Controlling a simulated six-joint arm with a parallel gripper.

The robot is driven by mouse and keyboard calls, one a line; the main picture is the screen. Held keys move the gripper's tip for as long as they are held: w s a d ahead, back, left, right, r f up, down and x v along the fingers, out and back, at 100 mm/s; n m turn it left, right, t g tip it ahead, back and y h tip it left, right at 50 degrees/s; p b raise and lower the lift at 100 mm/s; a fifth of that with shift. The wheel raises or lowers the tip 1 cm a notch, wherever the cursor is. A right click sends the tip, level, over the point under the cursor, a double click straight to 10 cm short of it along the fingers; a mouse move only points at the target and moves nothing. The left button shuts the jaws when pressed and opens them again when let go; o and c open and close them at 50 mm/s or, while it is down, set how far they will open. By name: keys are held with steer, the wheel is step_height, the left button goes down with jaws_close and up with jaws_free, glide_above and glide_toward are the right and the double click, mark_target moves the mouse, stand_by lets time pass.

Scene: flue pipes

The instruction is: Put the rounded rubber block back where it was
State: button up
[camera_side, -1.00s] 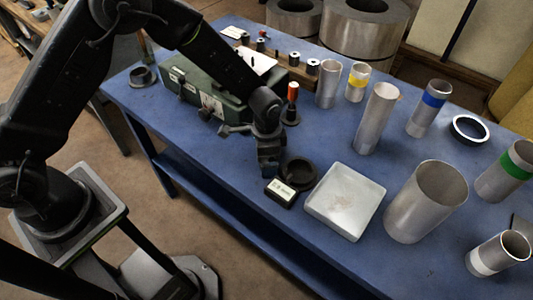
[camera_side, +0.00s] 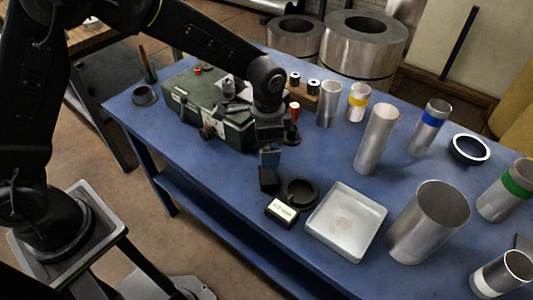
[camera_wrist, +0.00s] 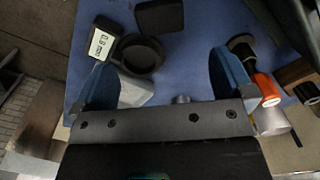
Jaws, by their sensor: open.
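A black block with rounded corners, which looks like the rubber block (camera_side: 268,180), stands on the blue table just left of a black ring-shaped dish (camera_side: 299,192). In the wrist view the block (camera_wrist: 160,17) is at the top, beyond my fingers, and clear of them. My gripper (camera_side: 270,158) is open and empty, above the block in the side view. Its two blue fingers stand wide apart in the wrist view (camera_wrist: 165,80).
A labelled black box (camera_side: 282,211) lies in front of the dish, and a pale square tray (camera_side: 346,221) is to its right. Metal pipes, including a wide one (camera_side: 428,222), stand further right. A green case (camera_side: 210,108) is behind left.

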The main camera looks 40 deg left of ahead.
steer(key=shift+r, duration=0.35)
steer(key=s+a+r+n+t, duration=0.1)
steer(key=s+a+r+n, duration=0.1)
steer(key=s+a+r, duration=0.35)
steer(key=s+a+r+n+t, duration=0.2)
steer(key=s+a+r, duration=0.1)
steer(key=r, duration=0.5)
steer(key=s+a+r+n+t, duration=0.1)
steer(key=s+a+r+n, duration=0.1)
steer(key=s, duration=0.4)
steer(key=s+a+r+n+t, duration=0.1)
steer(key=s+a+n, duration=0.2)
steer(key=s, duration=0.3)
steer(key=shift+s+a+r+t, duration=0.25)
steer(key=shift+s+r+t, duration=0.05)
steer(key=shift+s+r, duration=0.05)
steer(key=shift+c, duration=0.5)
